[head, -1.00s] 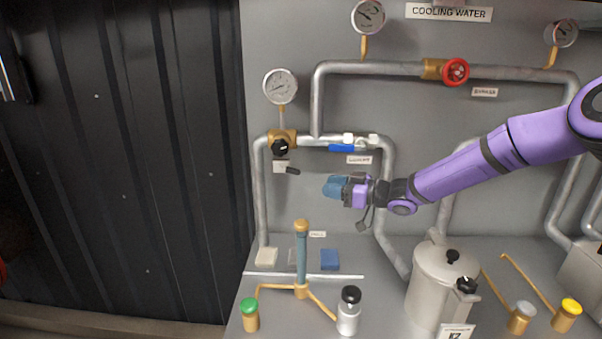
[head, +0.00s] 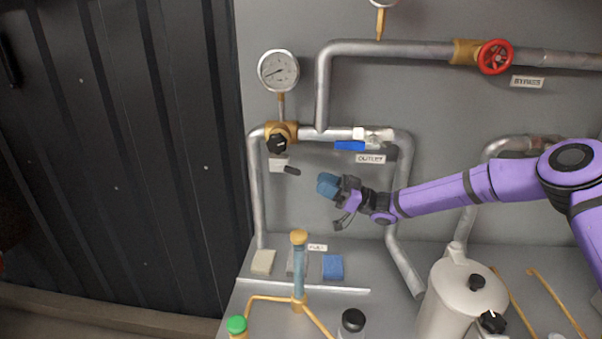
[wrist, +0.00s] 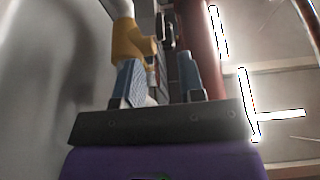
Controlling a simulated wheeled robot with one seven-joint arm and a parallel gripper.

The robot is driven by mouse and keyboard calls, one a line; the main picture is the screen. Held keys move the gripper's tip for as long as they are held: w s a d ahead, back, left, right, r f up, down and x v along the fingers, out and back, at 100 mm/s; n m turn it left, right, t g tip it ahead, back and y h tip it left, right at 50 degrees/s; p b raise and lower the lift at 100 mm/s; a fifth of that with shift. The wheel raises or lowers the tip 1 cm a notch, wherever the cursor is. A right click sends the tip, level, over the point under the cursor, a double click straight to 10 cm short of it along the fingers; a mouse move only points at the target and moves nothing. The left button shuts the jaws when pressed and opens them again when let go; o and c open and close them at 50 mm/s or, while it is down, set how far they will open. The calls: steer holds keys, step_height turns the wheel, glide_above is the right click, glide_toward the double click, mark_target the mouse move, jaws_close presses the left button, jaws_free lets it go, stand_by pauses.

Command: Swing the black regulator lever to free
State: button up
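The brass regulator (head: 283,129) sits on the left pipe below a gauge, with a round black knob (head: 278,144) on its front. Just below it is a small black lever (head: 292,170), pointing right and slightly down beside a pale label (head: 278,164). My gripper (head: 328,185), with blue fingertips, is to the right of the lever and a little lower, apart from it. In the wrist view the two blue fingers (wrist: 160,82) stand apart with nothing held between them. A brass fitting (wrist: 130,40) shows beyond the left finger.
A blue-handled valve (head: 350,145) sits on the outlet pipe above my gripper. A gauge (head: 278,70) stands above the regulator. Below are a blue-brass column (head: 299,270), pale and blue blocks, and a grey pot (head: 465,300). Bare wall lies between lever and gripper.

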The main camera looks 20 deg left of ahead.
mark_target(300, 173)
steer(key=x, duration=0.7)
steer(key=shift+a, duration=0.15)
jaws_close()
